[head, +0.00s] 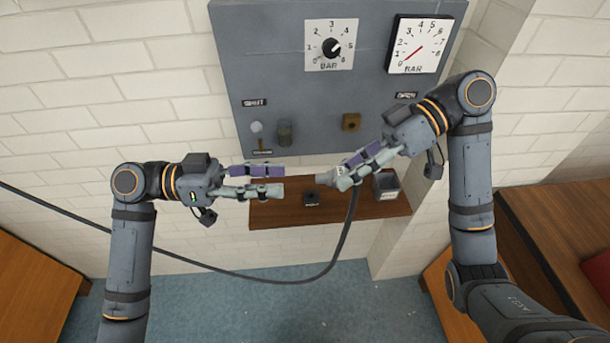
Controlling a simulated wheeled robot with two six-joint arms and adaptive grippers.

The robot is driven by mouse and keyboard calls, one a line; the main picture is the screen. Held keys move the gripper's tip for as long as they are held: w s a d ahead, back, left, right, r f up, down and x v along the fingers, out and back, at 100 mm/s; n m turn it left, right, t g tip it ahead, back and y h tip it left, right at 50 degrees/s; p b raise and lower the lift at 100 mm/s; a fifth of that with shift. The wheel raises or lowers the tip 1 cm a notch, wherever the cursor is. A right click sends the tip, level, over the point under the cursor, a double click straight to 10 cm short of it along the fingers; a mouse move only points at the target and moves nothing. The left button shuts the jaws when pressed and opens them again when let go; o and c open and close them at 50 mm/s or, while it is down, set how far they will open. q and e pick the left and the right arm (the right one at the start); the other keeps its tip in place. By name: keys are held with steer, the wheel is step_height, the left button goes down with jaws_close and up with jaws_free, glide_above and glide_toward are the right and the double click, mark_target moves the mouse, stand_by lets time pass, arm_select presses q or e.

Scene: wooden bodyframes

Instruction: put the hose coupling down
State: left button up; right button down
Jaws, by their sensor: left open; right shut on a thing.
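The hose coupling (325,178) is a grey metal piece on the end of a dark hose (347,225). My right gripper (347,178) is shut on it and holds it in front of the wall panel, above the wooden shelf as seen in the picture. The coupling's tip points left. The jaws hide part of it. My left gripper (283,180) is open and empty, to the left of the coupling, with its fingers pointing right. A small gap separates its fingertips from the coupling.
The wooden shelf (270,214) under the grey panel (275,75) bears a small black block (311,198) and a grey box (386,184). The panel has a dial (331,45), a gauge (417,45) and a brass fitting (351,122). The hose loops low across the floor.

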arm_select(q)
steer(key=d, duration=0.6)
steer(key=shift+d, duration=0.35)
steer(key=shift+s, duration=0.1)
steer(key=shift+c, duration=0.5)
jaws_close()
arm_select(e)
steer(key=c, duration=0.9)
jaws_free()
